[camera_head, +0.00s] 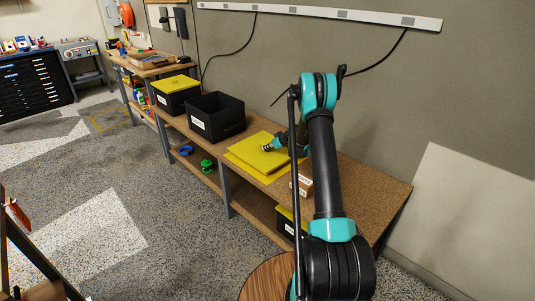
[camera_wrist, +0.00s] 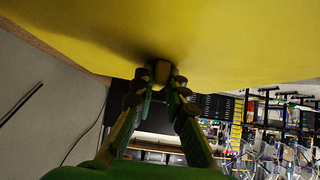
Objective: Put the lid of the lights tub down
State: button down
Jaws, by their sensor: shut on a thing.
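The yellow lid (camera_head: 250,163) is a flat square plate over the right part of the wooden bench. In the wrist view the lid (camera_wrist: 225,35) fills the top, with a small knob (camera_wrist: 162,70) on it. My gripper (camera_head: 268,147) is shut on this knob, and its fingertips also show in the wrist view (camera_wrist: 161,88). A second yellow edge shows under the lid; I cannot tell whether the lid touches it or hovers just above. An open black tub (camera_head: 203,123) with a white label stands left of the lid, its label unreadable.
A black tub with a yellow lid (camera_head: 175,84) stands further left. A small labelled box (camera_head: 302,184) sits on the bench close to the lid's right corner. The lower shelf holds a blue item (camera_head: 185,150), a green item (camera_head: 207,166) and another yellow-topped tub (camera_head: 287,225). The bench's right end (camera_head: 370,197) is bare.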

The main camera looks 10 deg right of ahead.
aim_at(270, 152)
jog(key=shift+f, duration=1.9)
jog(key=shift+f, duration=0.1)
jog(key=c, duration=1.5)
grip_release()
jog(key=shift+c, duration=0.2)
